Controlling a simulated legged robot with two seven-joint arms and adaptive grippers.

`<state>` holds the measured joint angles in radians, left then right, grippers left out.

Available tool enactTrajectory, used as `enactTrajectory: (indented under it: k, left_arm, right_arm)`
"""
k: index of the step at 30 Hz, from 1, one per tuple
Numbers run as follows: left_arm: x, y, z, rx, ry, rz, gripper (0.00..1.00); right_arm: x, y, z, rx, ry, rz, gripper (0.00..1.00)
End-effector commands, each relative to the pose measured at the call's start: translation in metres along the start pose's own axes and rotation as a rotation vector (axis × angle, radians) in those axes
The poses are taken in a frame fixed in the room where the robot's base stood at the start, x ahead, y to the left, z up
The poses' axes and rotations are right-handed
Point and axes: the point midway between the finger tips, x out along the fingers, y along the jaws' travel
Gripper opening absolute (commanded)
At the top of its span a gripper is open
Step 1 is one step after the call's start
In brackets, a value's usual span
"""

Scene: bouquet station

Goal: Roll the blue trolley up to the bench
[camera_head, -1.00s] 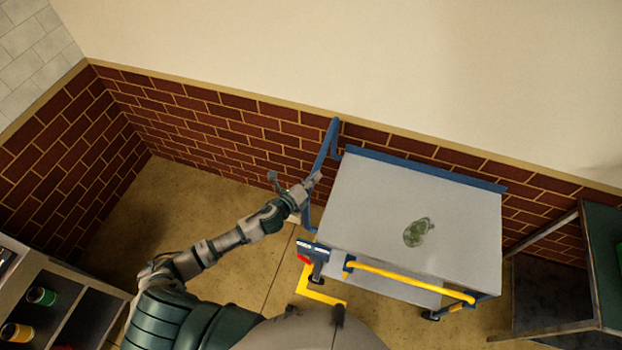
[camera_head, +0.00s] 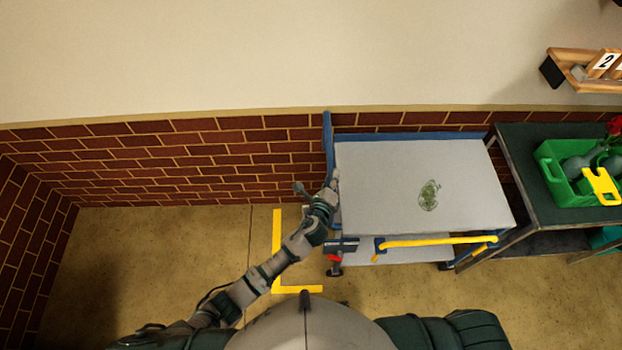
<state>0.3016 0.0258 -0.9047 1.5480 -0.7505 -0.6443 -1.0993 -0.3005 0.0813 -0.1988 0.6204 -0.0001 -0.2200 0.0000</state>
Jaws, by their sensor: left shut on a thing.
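The blue trolley (camera_head: 380,213) stands along the brick wall, with a grey top, a blue frame and a yellow rail on its near side. A green patterned item (camera_head: 428,195) lies on its top. My left gripper (camera_head: 331,188) is at the trolley's left end, shut on the blue push handle (camera_head: 327,135); its fingertips are small and partly hidden. The bench (camera_head: 520,160), dark green on top, stands right of the trolley. The trolley's right end looks close against the bench; I cannot tell whether they touch. My right gripper is not in view.
A green crate (camera_head: 550,170) with grey vases and a yellow piece sits on the bench. A wooden rack (camera_head: 575,78) with a number 2 hangs on the wall above. Yellow corner marking (camera_head: 277,250) lies on the floor left of the trolley. Floor further left is clear.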

Motion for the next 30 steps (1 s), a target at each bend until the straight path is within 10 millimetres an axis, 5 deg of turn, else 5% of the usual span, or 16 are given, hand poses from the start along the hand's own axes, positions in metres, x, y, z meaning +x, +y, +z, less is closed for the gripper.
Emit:
enactTrajectory:
  k: [6, 19, 20, 23, 30]
  left_arm:
    - [0.007, -0.003, -0.019, -0.001, 0.002, 0.018, 0.0]
    - [0.009, -0.008, -0.026, 0.001, 0.005, 0.018, 0.0]
    - [0.009, -0.008, -0.026, 0.001, 0.005, 0.018, 0.29]
    - [0.009, -0.009, -0.026, 0.002, 0.004, 0.016, 0.52]
    - [0.009, -0.011, -0.023, 0.001, 0.0, 0.011, 0.52]
  right_arm:
    - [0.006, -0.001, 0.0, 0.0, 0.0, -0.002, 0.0]
    - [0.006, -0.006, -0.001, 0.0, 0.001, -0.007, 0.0]
    - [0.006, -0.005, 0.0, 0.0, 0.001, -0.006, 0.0]
    - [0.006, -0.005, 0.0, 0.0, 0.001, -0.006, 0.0]
    - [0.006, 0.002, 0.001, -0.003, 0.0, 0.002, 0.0]
